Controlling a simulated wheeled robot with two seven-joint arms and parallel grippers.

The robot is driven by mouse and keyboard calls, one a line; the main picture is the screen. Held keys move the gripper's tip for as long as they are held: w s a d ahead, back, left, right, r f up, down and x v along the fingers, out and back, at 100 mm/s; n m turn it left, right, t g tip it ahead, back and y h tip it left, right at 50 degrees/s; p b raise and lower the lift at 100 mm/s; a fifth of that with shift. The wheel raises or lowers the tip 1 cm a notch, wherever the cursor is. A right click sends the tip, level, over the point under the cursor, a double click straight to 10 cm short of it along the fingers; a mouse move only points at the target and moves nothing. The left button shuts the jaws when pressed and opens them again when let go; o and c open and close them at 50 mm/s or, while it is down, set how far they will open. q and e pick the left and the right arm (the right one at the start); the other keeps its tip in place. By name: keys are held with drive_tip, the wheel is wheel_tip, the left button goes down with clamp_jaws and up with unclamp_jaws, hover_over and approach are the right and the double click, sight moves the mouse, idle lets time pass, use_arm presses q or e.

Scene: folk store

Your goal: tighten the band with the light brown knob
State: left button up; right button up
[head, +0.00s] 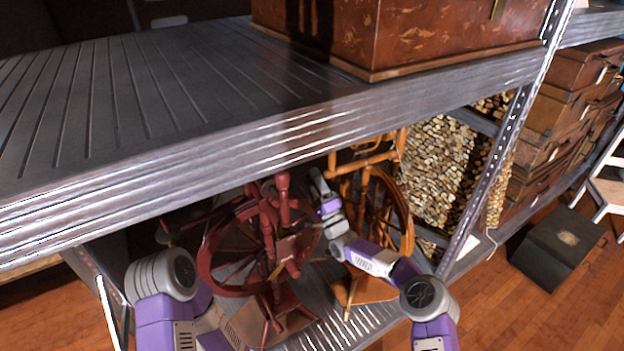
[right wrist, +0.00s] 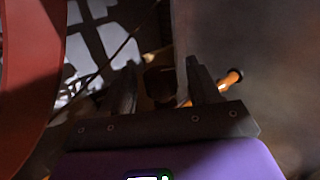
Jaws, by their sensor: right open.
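A light brown spinning wheel (head: 408,215) stands on the lower shelf, right of a dark red spinning wheel (head: 282,215). My right gripper (head: 317,177) is between them, under the upper shelf. In the right wrist view its jaws (right wrist: 160,85) are open, with a dark, rounded, brownish thing (right wrist: 158,82) between or just beyond the fingertips. I cannot tell whether that is the light brown knob, or whether it touches the fingers. An orange-brown turned rod (right wrist: 222,84) shows beside the right finger. The band cannot be made out. My left gripper is not in view.
The metal upper shelf (head: 150,95) overhangs both wheels and bears a brown chest (head: 430,30). A shelf post (head: 492,165) and stacked firewood (head: 440,165) stand to the right. The red wheel's rim (right wrist: 28,75) is close at left in the right wrist view.

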drive_tip(key=p+v, duration=0.1)
drive_tip(key=v, duration=0.6)
drive_tip(key=shift+f, duration=0.15)
